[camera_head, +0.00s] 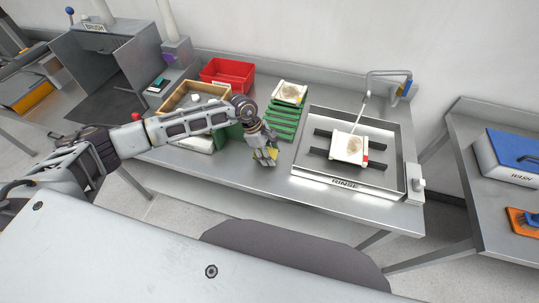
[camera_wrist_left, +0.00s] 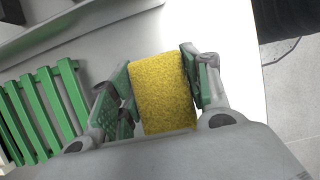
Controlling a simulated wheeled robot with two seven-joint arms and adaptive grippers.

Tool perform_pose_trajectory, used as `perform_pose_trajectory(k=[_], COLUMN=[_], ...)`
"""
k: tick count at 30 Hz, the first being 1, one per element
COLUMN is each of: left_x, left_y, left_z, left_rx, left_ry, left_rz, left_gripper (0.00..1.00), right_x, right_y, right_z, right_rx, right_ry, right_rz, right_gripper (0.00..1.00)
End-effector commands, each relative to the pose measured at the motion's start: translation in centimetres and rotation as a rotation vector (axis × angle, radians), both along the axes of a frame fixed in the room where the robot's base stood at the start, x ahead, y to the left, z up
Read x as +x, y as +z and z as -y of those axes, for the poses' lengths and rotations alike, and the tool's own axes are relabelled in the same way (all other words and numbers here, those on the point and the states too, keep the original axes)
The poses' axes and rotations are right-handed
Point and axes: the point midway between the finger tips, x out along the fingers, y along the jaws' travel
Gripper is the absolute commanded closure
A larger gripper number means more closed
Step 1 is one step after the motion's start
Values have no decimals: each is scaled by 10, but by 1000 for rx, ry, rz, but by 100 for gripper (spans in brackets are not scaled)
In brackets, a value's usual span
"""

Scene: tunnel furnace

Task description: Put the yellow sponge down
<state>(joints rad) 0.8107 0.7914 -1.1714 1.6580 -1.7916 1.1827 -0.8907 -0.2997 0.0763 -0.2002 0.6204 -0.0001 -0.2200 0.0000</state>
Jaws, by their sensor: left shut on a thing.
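The yellow sponge (camera_wrist_left: 163,92) is a rough block between the green pads of my left gripper (camera_wrist_left: 163,88) in the left wrist view. The gripper is shut on it. In the head view my left gripper (camera_head: 265,155) is over the metal table (camera_head: 235,178), between the green rack and the front edge, with a bit of the sponge (camera_head: 270,153) showing at its fingers. I cannot tell whether the sponge touches the table. My right gripper is not in view.
A green slatted rack (camera_head: 283,122) holding a pale block stands behind the gripper. The rinse basin (camera_head: 385,185), with a stained white block (camera_head: 349,147) on dark bars, is to the right. A red bin (camera_head: 228,75) and wooden tray (camera_head: 183,98) are behind left. Bare table lies near the front edge.

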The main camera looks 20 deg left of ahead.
Motion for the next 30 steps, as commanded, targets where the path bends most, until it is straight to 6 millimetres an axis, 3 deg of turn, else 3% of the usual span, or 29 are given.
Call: perform_pose_trajectory(k=[5,23,24,29,30], left_x=[0,0,0,0,0], left_y=[-13,-20,-20,-19,-19], left_z=[1,0,0,0,0], left_rx=[-1,0,0,0,0], left_ry=[0,0,0,0,0], left_rz=[0,0,0,0,0], left_gripper=[82,82,51,30,30], right_x=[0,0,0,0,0], right_y=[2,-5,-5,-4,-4], right_z=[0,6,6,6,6], right_rx=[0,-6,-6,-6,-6], right_ry=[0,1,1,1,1], right_rz=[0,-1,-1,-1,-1], right_gripper=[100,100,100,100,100])
